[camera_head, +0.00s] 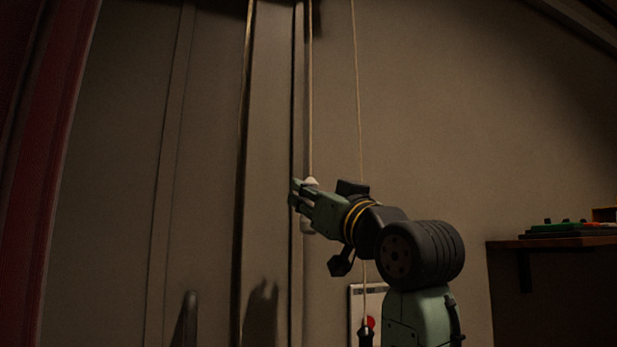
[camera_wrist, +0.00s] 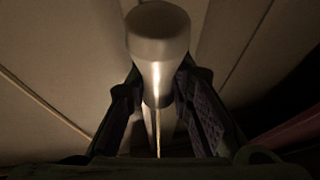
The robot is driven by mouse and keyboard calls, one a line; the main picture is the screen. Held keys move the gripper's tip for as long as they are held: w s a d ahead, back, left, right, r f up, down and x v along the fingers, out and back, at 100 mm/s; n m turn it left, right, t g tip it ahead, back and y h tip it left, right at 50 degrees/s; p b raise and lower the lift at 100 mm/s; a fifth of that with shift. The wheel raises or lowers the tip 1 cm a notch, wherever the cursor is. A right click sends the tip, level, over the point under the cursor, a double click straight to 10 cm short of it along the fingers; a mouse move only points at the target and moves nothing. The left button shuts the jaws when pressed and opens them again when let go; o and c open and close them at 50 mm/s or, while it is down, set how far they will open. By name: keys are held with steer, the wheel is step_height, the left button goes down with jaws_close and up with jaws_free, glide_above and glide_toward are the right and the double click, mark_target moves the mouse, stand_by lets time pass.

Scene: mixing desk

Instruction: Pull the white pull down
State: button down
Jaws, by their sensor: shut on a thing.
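The white pull (camera_head: 311,182) hangs on a thin cord in front of the wall. In the head view its top shows just above my gripper (camera_head: 297,194) and its lower end shows just below; the middle is hidden by the fingers. The cord shows beyond the pull in the wrist view.
Another cord (camera_head: 358,90) hangs to the right, behind my arm, with a dark end near a white panel (camera_head: 356,300) with a red button. A shelf (camera_head: 560,242) with equipment is at the right. A red curtain-like edge (camera_head: 50,170) is at the left.

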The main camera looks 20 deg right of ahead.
step_height(320, 180, down, 40)
steer(key=b, duration=2.1)
steer(key=shift+d+h+b, duration=0.25)
steer(key=shift+h+b, duration=0.05)
steer(key=shift+b, duration=0.1)
steer(key=c, duration=1.6)
jaws_free()
steer(key=shift+o, duration=0.8)
steer(key=shift+a, duration=0.1)
steer(key=shift+s, duration=0.1)
steer(key=v, duration=1.2)
